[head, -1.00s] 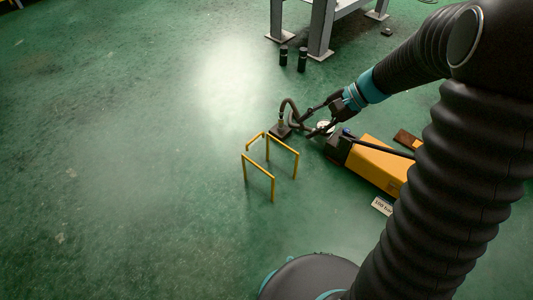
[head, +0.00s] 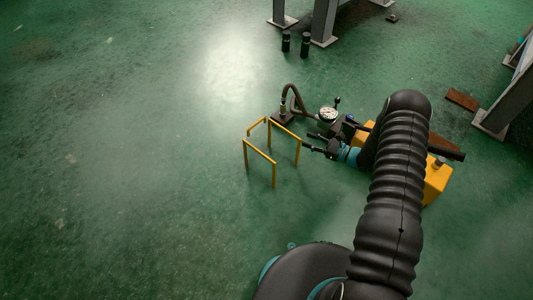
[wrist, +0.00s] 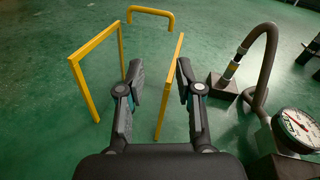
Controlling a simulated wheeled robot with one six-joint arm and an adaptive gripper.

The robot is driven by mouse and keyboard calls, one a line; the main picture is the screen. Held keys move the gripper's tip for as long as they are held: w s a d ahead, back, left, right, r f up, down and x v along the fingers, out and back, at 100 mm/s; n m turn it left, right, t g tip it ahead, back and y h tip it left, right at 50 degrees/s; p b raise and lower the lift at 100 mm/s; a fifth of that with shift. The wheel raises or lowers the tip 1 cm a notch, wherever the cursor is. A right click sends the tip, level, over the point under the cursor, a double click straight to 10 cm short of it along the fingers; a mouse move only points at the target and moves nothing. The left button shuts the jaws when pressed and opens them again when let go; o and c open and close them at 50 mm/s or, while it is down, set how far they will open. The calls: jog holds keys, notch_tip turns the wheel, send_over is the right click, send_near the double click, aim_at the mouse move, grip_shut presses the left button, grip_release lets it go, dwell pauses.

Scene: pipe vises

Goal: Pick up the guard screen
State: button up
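The guard screen is a yellow frame of thin bars (head: 260,152) that stands upright on the green floor. In the wrist view its left side (wrist: 94,43) is a tall yellow frame, and its right side (wrist: 171,88) shows nearly edge-on. My gripper (wrist: 159,68) is open, with its two dark fingers on either side of that edge-on side, which lies closer to the right finger. In the head view my gripper (head: 309,142) is low at the guard's right side. I cannot tell whether a finger touches it.
A dark hose (head: 289,94) on a block and a round gauge (head: 327,114) stand just right of the guard. A yellow machine body (head: 436,182) is partly hidden behind my arm. Two black cylinders and steel legs are at the back. Floor to the left is clear.

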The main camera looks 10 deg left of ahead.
notch_tip(320, 180, down, 11)
jog(key=d+m+t+h, duration=0.1)
jog(key=d+m+t, duration=0.1)
jog(key=m+t, duration=0.2)
jog(key=x, duration=1.2)
jog(key=shift+a+f+b, duration=0.3)
jog(key=shift+a+f, duration=0.15)
jog(key=shift+a, duration=0.1)
grip_shut()
jog(key=shift+r, duration=0.15)
